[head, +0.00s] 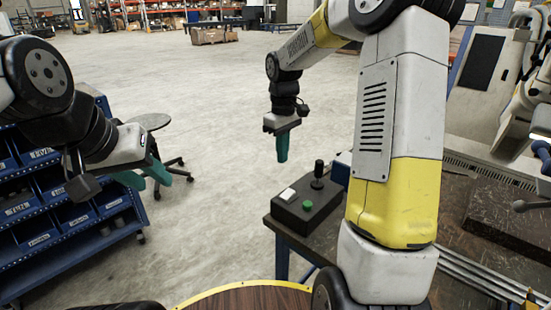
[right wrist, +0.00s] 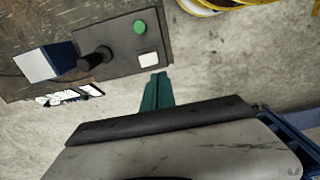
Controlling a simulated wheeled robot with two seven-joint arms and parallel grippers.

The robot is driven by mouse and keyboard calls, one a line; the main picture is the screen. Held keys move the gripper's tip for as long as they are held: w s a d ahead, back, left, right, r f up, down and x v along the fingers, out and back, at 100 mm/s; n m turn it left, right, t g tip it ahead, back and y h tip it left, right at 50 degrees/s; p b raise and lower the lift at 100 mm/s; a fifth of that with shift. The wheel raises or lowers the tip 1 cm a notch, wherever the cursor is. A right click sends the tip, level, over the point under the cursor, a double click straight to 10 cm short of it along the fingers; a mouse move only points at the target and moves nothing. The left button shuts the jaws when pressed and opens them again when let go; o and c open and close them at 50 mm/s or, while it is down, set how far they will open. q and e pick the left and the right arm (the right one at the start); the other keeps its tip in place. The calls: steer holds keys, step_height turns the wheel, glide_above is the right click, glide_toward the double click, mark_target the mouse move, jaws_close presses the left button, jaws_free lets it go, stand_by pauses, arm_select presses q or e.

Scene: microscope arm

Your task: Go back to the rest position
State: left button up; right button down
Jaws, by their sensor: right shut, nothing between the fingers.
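My left gripper (head: 152,180) is at the left of the head view, in front of the blue bin rack. Its teal fingers are spread apart with nothing visible between them. My right gripper (head: 282,157) hangs pointing down over the floor, left of and above the control box in the picture. Its teal fingers are together and empty; they also show shut in the right wrist view (right wrist: 157,92). The black control box (head: 306,204) has a green button (head: 307,205), a white switch (head: 288,194) and a black joystick (head: 318,175). Neither gripper touches it.
A blue rack with bins (head: 55,205) stands at the left. A stool (head: 150,122) is behind my left gripper. The dark workbench (head: 330,232) carries the control box. A machine (head: 485,75) stands at the right. Open concrete floor fills the middle.

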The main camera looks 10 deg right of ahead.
steer(key=shift+r, duration=0.25)
